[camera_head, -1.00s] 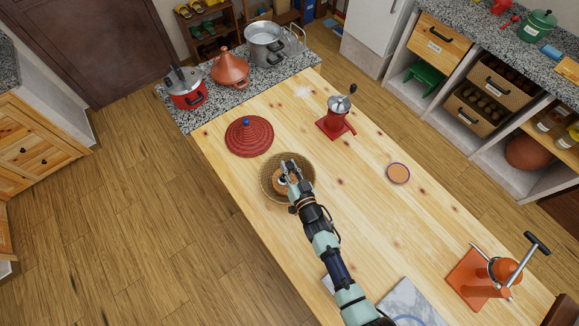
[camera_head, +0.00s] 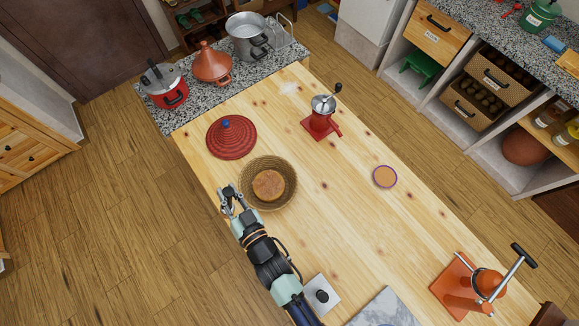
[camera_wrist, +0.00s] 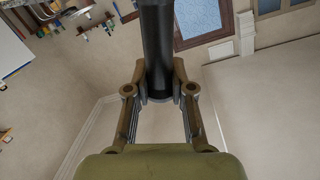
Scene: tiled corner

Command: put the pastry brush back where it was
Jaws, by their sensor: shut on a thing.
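In the wrist view, my gripper (camera_wrist: 160,95) is shut on a dark cylindrical thing (camera_wrist: 158,45), which runs up out of the top of the picture. I cannot tell from its visible part whether it is the pastry brush; its far end is out of view. In the head view, my gripper (camera_head: 231,200) is at the table's left edge, just left of the woven basket (camera_head: 291,190). The held thing is hard to make out there. A round brown loaf (camera_head: 268,184) lies in the basket. No other brush can be made out.
A red conical lid (camera_head: 231,138) and a red grinder (camera_head: 321,122) stand beyond the basket on the wooden table (camera_head: 345,215). A small round purple-rimmed thing (camera_head: 385,177) lies to the right. An orange press (camera_head: 486,283) stands near right. The table's middle is clear.

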